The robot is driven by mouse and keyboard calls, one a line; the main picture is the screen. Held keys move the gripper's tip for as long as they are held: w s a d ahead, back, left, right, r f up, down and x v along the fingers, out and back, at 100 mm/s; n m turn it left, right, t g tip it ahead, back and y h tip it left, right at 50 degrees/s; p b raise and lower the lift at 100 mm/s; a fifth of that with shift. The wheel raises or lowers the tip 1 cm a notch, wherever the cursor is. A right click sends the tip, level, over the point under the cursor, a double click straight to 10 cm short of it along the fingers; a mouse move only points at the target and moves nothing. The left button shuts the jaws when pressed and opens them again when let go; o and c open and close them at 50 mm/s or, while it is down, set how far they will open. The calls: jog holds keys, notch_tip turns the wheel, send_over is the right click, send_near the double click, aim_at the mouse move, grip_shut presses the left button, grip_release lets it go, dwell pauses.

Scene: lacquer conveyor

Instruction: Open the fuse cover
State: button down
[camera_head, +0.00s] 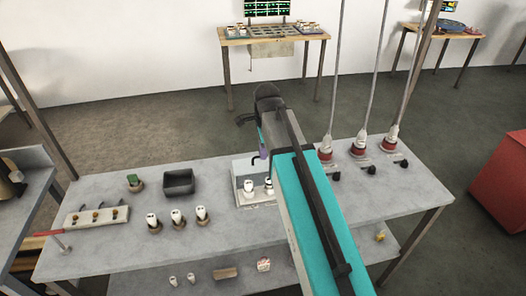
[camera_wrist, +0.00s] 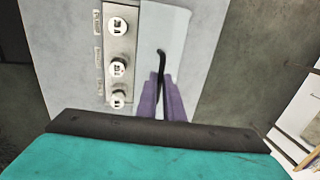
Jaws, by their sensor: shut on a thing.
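The fuse cover (camera_head: 242,165) is a pale panel raised at the back of the fuse box (camera_head: 246,203); its exact angle is hard to tell. In the wrist view the cover (camera_wrist: 172,25) lies to the right of the box (camera_wrist: 117,45), with white fuses (camera_wrist: 118,66) exposed. A black handle (camera_wrist: 161,62) stands out from the cover. My gripper (camera_wrist: 162,82) has purple fingers shut on this handle. In the head view my gripper (camera_head: 262,149) is beside the cover's upper part, and my arm hides the box's right side.
Left on the bench (camera_head: 120,255) are a black bin (camera_head: 179,183), several loose fuses (camera_head: 176,217) and a block with switches (camera_head: 97,215). Red-based plugs with cables (camera_head: 358,147) stand to the right, beside black knobs (camera_head: 369,167).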

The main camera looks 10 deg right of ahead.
dwell(0.4)
jog(key=shift+w, duration=1.7)
jog(key=c, duration=1.9)
grip_release()
jog(key=shift+r, duration=0.1)
notch_tip(320, 180, up, 13)
jog(key=s+b, duration=0.2)
jog(key=b, duration=0.1)
jog(key=shift+s+r, duration=0.2)
jog(key=shift+s, duration=0.15)
